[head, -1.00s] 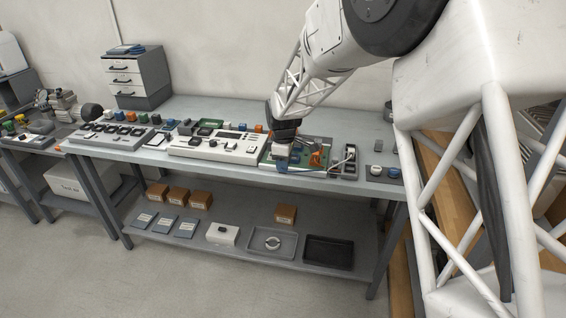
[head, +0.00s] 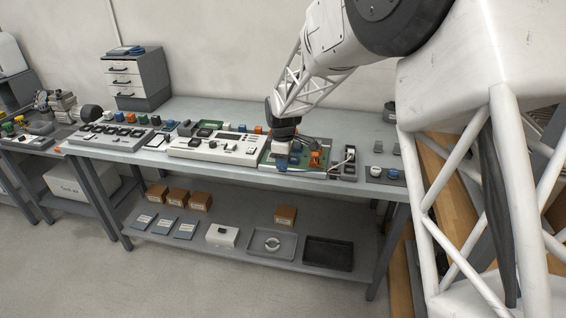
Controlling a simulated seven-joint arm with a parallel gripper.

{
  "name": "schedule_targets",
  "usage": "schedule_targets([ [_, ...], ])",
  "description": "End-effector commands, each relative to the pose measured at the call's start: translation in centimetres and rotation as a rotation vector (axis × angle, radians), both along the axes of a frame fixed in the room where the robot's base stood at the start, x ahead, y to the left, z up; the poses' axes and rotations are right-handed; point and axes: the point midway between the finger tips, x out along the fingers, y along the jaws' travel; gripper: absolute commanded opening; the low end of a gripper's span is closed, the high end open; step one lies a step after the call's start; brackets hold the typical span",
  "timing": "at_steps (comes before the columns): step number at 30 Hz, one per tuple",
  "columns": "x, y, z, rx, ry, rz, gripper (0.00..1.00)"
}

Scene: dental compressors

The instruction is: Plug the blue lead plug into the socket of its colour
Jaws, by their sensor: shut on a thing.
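My gripper (head: 282,152) points down over the left part of a green board (head: 297,171) on the bench. It is shut on a small blue piece (head: 281,164), which looks like the blue lead plug and shows just below the fingers. An orange piece (head: 315,159) stands on the board to the right of the gripper. The blue socket cannot be made out; the gripper and plug cover that part of the board. I cannot tell whether the plug touches the board or is inside anything.
A long white control unit (head: 212,149) stands left of the board. A grey tray with cables (head: 344,166) and a dark mat (head: 384,178) with small caps are to the right. A drawer cabinet (head: 137,80) stands at the back left. The bench behind is mostly clear.

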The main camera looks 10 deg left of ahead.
Motion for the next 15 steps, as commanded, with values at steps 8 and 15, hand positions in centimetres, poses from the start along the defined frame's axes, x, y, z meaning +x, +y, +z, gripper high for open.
schedule_targets([
  [8,0.6,-0.1,0.0,0.000,0.000,-0.001,0.04],
  [15,2.7,-0.3,-0.1,0.000,0.001,-0.001,0.04],
])
